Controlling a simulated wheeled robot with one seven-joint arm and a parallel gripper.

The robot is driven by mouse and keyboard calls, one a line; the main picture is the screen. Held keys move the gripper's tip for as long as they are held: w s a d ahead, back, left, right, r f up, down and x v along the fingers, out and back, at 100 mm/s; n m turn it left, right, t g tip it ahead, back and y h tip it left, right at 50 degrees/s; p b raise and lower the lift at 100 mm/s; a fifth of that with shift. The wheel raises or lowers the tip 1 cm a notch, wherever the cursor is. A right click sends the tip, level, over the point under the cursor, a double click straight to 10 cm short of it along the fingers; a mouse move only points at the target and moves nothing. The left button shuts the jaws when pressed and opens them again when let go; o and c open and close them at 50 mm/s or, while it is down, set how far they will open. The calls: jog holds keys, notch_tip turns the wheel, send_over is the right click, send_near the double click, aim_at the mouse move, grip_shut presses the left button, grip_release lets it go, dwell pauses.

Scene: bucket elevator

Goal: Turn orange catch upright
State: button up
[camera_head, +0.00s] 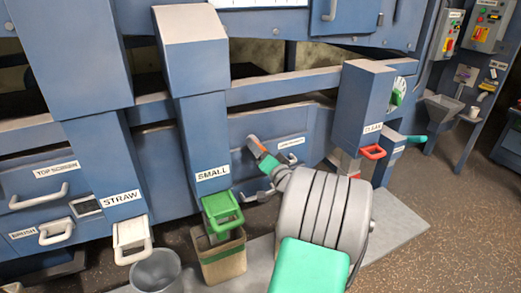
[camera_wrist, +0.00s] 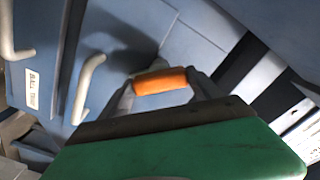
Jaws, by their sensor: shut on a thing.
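The orange catch (camera_wrist: 160,80) is a short orange bar in the middle of the wrist view. It lies nearly level across that picture, between the two grey fingers of my gripper (camera_wrist: 163,84). My gripper is shut on it, with a finger at each end. In the head view, my gripper (camera_head: 257,147) is at the blue drawer front right of the SMALL chute. The catch is mostly hidden there, so I cannot tell its angle to the machine.
The SMALL chute (camera_head: 205,130) with a green handle (camera_head: 222,212) stands left of my arm. A bin (camera_head: 222,258) stands below it. The CLEAN chute (camera_head: 362,105) with a red handle (camera_head: 373,152) is to the right. Grey drawer handles (camera_wrist: 87,88) are close by in the wrist view.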

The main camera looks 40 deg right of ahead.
jog(key=shift+m+p, duration=1.95)
jog(key=shift+m, duration=2.25)
jog(key=o, duration=1.4)
jog(key=b+v, duration=0.1)
jog(key=v, duration=0.7)
jog(key=shift+d, duration=0.1)
